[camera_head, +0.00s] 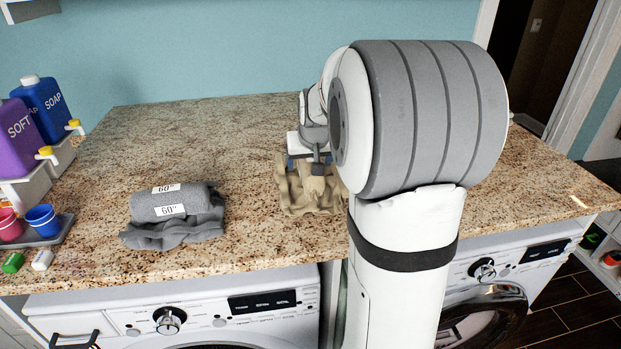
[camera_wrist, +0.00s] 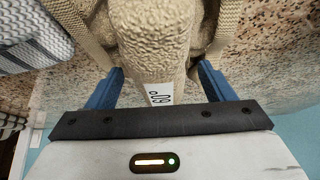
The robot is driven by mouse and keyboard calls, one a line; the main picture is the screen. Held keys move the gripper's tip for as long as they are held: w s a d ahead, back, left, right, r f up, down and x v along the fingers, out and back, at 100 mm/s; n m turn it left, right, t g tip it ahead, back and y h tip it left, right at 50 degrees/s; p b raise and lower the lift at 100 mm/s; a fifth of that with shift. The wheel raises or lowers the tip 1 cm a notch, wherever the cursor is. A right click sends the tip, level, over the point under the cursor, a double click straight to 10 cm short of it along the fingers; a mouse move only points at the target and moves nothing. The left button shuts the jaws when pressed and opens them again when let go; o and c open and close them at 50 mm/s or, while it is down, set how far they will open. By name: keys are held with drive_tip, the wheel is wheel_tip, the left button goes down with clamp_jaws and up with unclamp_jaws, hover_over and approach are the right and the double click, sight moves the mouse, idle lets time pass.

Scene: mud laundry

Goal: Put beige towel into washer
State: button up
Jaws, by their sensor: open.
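The beige towel (camera_head: 297,196) lies bunched on the granite counter, partly hidden behind my arm. In the wrist view the beige towel (camera_wrist: 155,40) fills the upper middle, with a white tag marked 60° on it. My gripper (camera_wrist: 160,85) is open, with its blue fingers on either side of a fold of the towel. In the head view my gripper (camera_head: 312,162) is over the towel, mostly hidden by my arm. Two white front-loading machines stand under the counter, a left machine (camera_head: 200,315) and a right machine (camera_head: 510,258). The right one's round door (camera_head: 490,318) stands open, partly hidden by my arm.
Grey towels (camera_head: 175,215) with 60° tags lie on the counter to the left. Purple and blue soap bottles (camera_head: 42,97), small cups (camera_head: 42,218) and green and white pieces (camera_head: 13,263) are at the far left. The back left of the counter is clear.

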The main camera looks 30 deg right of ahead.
drive_tip(key=shift+f+b, duration=0.25)
drive_tip(key=shift+b, duration=0.15)
idle(0.5)
clamp_jaws()
idle(0.7)
